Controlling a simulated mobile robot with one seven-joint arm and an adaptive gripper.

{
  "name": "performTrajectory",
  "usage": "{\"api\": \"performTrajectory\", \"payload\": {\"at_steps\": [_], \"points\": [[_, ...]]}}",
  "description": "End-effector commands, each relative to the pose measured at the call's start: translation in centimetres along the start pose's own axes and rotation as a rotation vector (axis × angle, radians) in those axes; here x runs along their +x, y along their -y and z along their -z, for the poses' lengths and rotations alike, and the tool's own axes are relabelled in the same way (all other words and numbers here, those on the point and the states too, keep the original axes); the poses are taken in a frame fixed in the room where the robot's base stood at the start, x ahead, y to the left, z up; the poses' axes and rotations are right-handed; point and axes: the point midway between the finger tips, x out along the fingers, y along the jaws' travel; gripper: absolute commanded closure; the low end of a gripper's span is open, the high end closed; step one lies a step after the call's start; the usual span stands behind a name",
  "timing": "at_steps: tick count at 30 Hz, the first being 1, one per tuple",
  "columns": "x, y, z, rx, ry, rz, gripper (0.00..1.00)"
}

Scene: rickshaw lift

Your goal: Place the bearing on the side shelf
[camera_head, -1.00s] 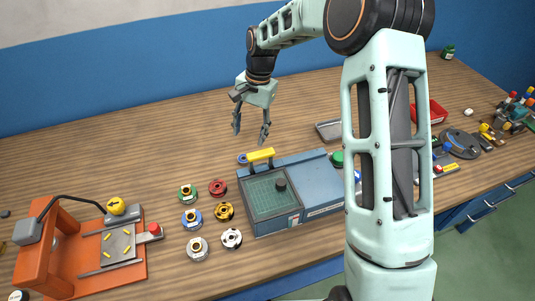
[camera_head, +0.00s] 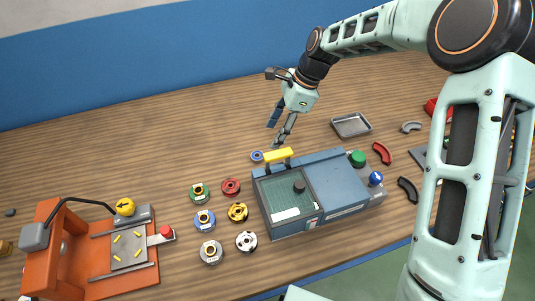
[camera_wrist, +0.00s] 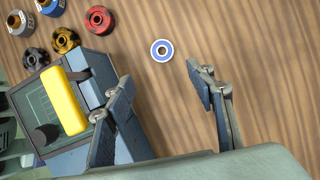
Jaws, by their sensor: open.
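The bearing, a small ring with a blue band and a dark hole (camera_head: 257,156), lies flat on the wooden bench behind the blue machine's left end. In the wrist view the bearing (camera_wrist: 162,50) shows whole, beyond the fingertips and between their lines. My gripper (camera_head: 274,135) is open and empty, tilted, above the bench just right of and behind the bearing. Its spread fingers also show in the wrist view (camera_wrist: 160,85). I cannot tell for sure which surface is the side shelf; a low ledge (camera_head: 373,193) juts from the machine's right end, with green and blue knobs there.
The blue machine (camera_head: 335,183) with a yellow handle (camera_head: 277,154) stands close in front of the bearing. Several coloured flanged parts (camera_head: 231,187) lie to its left. An orange press (camera_head: 70,255) is far left, a grey tray (camera_head: 351,125) back right. The back left bench is clear.

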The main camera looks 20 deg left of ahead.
Motion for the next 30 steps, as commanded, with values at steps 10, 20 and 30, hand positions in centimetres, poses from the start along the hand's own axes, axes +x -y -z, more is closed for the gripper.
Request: {"api": "performTrajectory", "payload": {"at_steps": [10,20,30], "points": [[4.8,0.0,-0.1,0.0,0.001,-0.002,0.5],[7.9,0.4,-0.6,-0.001,0.002,-0.004,0.5],[10.4,0.6,-0.6,-0.002,0.0,0.0,0.5]]}}
